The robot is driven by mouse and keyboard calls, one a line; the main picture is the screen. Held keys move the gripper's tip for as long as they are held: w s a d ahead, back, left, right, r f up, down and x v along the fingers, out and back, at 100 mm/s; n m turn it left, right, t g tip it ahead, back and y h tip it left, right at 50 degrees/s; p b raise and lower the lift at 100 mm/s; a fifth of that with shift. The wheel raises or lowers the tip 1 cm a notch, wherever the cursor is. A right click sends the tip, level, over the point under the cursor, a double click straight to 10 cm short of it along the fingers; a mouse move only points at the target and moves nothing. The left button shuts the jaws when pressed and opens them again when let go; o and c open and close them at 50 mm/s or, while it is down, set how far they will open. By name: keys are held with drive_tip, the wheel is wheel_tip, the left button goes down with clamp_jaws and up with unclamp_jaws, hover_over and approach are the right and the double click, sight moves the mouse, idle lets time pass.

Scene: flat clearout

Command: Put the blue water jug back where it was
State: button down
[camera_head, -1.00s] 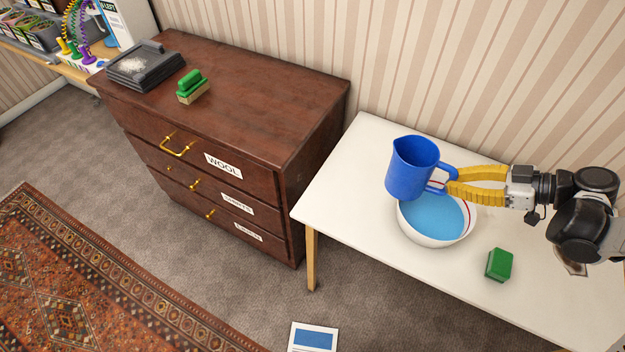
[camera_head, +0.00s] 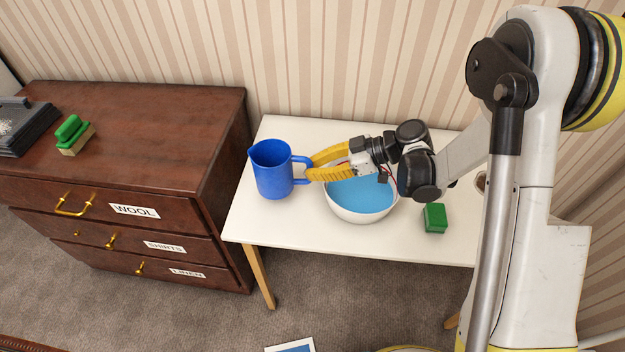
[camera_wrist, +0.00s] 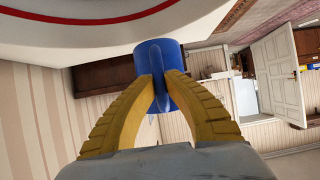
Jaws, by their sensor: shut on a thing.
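The blue water jug (camera_head: 272,172) is upright at the left part of the white table, left of the bowl. My gripper (camera_head: 309,170) has its yellow fingers shut on the jug's handle, reaching from the right over the bowl. The wrist view also shows the jug (camera_wrist: 150,57) beyond the fingertips (camera_wrist: 161,80), with the handle between them. The head view does not show clearly whether the jug's base touches the table. The white bowl (camera_head: 362,216) holds blue water and stands under my wrist.
A green block (camera_head: 435,218) lies on the white table (camera_head: 300,230) right of the bowl. The brown dresser (camera_head: 190,120) stands close to the table's left, with a green brush (camera_head: 73,132) on top. The striped wall is behind. Table space in front of the jug is clear.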

wheel_tip(320, 180, down, 4)
drive_tip(key=shift+r+b, duration=0.15)
drive_tip(key=shift+b, duration=0.7)
drive_tip(key=shift+r, duration=0.15)
drive_tip(key=c, duration=1.5)
unclamp_jaws()
drive_tip(key=shift+c, duration=0.2)
